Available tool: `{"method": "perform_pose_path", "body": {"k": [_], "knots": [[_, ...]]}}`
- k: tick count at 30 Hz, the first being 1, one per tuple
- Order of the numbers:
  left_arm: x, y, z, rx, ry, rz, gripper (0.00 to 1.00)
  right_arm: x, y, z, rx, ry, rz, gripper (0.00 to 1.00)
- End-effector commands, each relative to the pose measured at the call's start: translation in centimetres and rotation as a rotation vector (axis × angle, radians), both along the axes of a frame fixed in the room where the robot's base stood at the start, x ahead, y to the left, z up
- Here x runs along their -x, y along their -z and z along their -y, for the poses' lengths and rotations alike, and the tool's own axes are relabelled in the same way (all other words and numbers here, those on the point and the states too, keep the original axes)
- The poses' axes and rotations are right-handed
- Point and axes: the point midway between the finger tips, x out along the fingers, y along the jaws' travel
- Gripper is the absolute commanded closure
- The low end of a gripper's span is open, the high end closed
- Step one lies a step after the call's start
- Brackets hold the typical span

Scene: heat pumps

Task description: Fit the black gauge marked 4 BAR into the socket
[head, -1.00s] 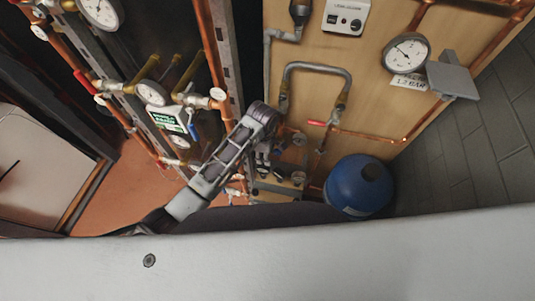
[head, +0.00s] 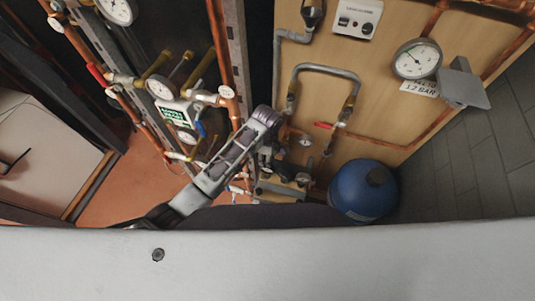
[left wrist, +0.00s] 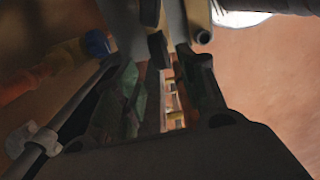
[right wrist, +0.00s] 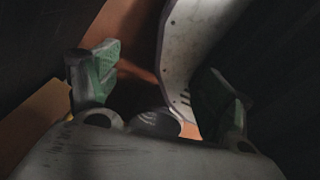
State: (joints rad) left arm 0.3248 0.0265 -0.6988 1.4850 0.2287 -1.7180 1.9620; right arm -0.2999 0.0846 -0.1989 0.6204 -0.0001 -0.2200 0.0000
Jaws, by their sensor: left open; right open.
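I cannot make out a 4 BAR marking on any gauge. Two small dark-rimmed gauges show low on the wooden panel in the head view: one gauge (head: 305,140) above and one gauge (head: 302,178) lower, by a small shelf (head: 278,190). I cannot tell which is the task's gauge or where its socket is. My left gripper (head: 269,160) hangs beside them, pointing down, partly hidden by its arm. In the left wrist view its fingers (left wrist: 163,85) are apart, with pipework beyond. My right gripper (right wrist: 158,82) is open and empty in the right wrist view.
A blue tank (head: 363,190) stands on the floor. Copper pipes with valves and a gauge (head: 159,88) run along the left frame. A grey pipe loop (head: 322,70) crosses the panel.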

Motion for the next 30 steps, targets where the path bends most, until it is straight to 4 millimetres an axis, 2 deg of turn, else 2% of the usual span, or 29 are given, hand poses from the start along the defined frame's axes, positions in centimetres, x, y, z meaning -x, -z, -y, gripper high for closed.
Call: {"method": "perform_pose_path", "body": {"k": [13,21,30], "knots": [[0.0,4.2,0.0,0.001,-0.001,-0.001,0.59,0.0,0.4,-0.1,-0.001,0.001,0.000,0.19],[0.1,6.6,0.1,0.001,0.000,-0.001,0.59,0.0,1.2,-1.0,-0.010,0.002,0.000,0.19],[0.0,8.0,0.0,0.000,0.000,0.000,0.59,0.0,1.7,-0.9,-0.010,0.000,-0.001,0.19]]}}
